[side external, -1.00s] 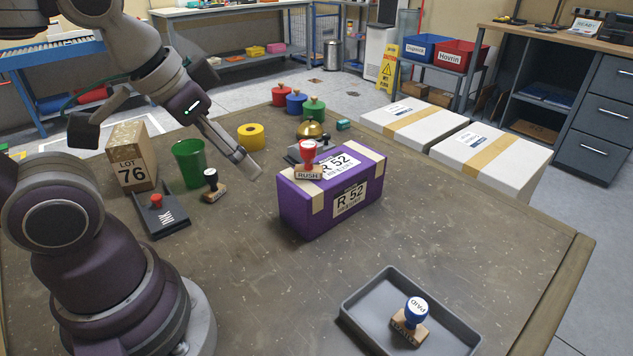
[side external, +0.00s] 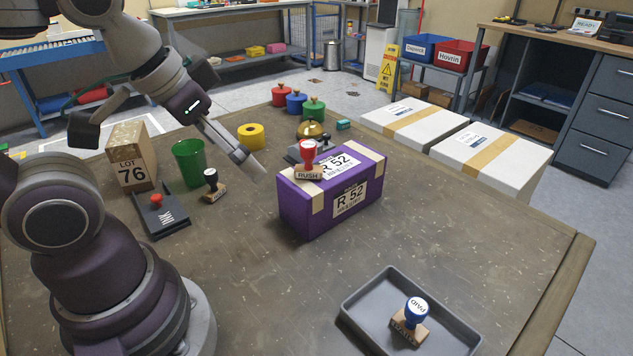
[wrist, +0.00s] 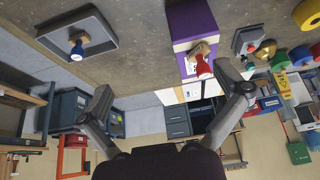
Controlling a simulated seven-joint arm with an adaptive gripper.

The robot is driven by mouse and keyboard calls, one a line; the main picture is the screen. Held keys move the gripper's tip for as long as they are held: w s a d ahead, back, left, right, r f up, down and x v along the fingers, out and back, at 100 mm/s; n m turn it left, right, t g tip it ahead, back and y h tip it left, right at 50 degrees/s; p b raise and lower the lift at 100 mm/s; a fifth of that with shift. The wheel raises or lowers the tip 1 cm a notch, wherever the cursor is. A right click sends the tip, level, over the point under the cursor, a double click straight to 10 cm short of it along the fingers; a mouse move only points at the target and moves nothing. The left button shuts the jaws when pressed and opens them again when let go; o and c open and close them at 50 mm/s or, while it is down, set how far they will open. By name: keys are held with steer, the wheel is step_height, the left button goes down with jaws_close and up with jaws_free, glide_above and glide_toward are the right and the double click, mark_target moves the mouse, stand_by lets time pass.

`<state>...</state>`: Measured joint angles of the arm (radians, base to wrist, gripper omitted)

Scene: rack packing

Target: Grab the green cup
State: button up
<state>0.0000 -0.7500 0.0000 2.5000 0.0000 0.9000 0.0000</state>
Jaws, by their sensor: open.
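The green cup (side external: 189,163) stands upright on the table in the side external view, between the cardboard box and a black-handled stamp. My gripper (side external: 258,172) is above the table, to the right of the cup and apart from it, left of the purple box. In the wrist view my gripper (wrist: 166,82) has its two fingers spread wide with nothing between them. The green cup does not show in the wrist view.
The purple box (side external: 298,209) carries a red stamp (side external: 308,155). A grey tray (side external: 362,297) lies in front. The table's middle front is clear.

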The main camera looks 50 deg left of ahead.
steer(key=n+g+y, duration=0.4)
steer(key=n+y, duration=0.2)
steer(key=n, duration=1)
glide_above(192, 161)
step_height(192, 161, down, 9)
steer(key=x, duration=0.3)
steer(key=d+x, duration=0.1)
steer(key=x, duration=0.2)
steer(key=f+x, duration=0.1)
steer(key=x, duration=0.2)
steer(key=shift+s+f, duration=0.15)
steer(key=shift+s, duration=0.05)
steer(key=shift+d, duration=0.1)
steer(key=shift+c, duration=0.4)
steer(key=c, duration=1)
